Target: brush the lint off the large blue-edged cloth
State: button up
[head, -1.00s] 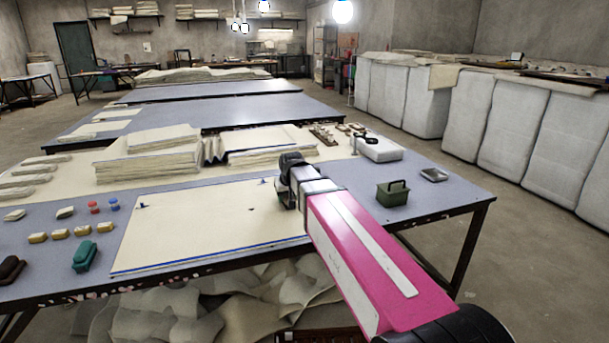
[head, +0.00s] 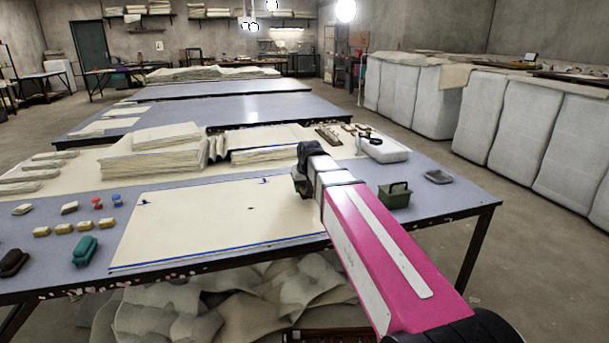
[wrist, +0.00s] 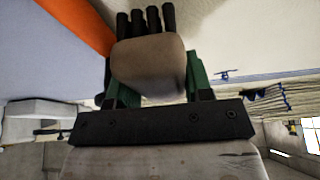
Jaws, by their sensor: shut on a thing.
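The large blue-edged cloth (head: 190,228) lies flat on the near table, its blue line along the front edge. A small dark speck (head: 250,208) sits near its middle, and small blue marks show at its far side. My gripper (head: 302,185) is at the right end of the cloth, seen from behind; its fingertips are hidden there. In the wrist view its green fingers (wrist: 155,90) are shut on a brush (wrist: 150,65) with a beige body and dark bristle tufts. I cannot tell whether the bristles touch the cloth.
Folded cloth stacks (head: 155,155) stand behind the cloth. A green box with a handle (head: 395,195) and a grey tray (head: 438,177) are at the right. A teal brush (head: 85,250) and several small blocks lie at the left. Crumpled cloths are below the table.

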jog(key=shift+r, duration=2.45)
jog(key=shift+s, duration=0.1)
